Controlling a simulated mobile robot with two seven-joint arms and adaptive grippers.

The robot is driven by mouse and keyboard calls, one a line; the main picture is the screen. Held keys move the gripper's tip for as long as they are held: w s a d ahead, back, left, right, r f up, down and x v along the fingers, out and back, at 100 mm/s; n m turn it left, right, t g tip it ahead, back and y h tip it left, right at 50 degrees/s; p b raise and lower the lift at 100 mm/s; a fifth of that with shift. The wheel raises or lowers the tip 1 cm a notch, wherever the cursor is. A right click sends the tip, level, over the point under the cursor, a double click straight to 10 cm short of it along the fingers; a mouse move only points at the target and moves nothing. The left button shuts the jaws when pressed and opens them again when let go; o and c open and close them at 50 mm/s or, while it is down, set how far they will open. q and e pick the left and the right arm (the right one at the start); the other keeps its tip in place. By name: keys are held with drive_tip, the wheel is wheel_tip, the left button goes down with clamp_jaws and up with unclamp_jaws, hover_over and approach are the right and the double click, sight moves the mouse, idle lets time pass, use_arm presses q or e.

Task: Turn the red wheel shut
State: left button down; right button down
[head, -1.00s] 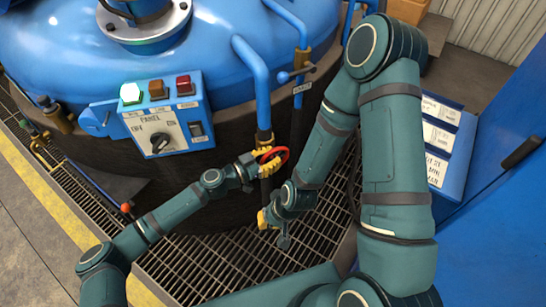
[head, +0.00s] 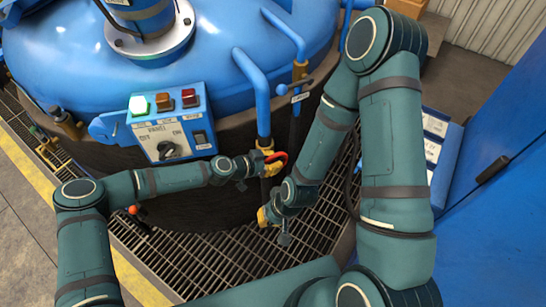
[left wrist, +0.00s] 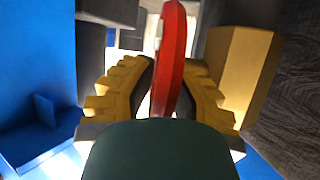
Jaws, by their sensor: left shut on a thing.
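The red wheel (head: 279,158) sits on a blue pipe, by a yellow fitting, at the middle of the head view. My left gripper (head: 266,163) is shut on its rim. In the left wrist view the red wheel (left wrist: 171,55) stands edge-on between the two yellow fingers of my left gripper (left wrist: 165,95). Part of the wheel is hidden by the fingers in the head view. My right gripper (head: 264,216) is lower, beside the dark pipe below the wheel. Its yellow fingers show only partly, so I cannot tell its opening.
A control panel (head: 170,125) with lamps and a knob is left of the wheel, on the big blue furnace (head: 60,50). A small lever (head: 283,88) is on the pipe above. Grating (head: 200,262) covers the floor. A blue cabinet (head: 500,210) stands at the right.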

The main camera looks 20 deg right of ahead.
use_arm(q)
drive_tip(key=shift+d+y, duration=0.1)
drive_tip(key=shift+y, duration=0.4)
drive_tip(key=shift+s, duration=0.1)
drive_tip(key=c, duration=1.2)
unclamp_jaws()
drive_tip(key=v, duration=1.2)
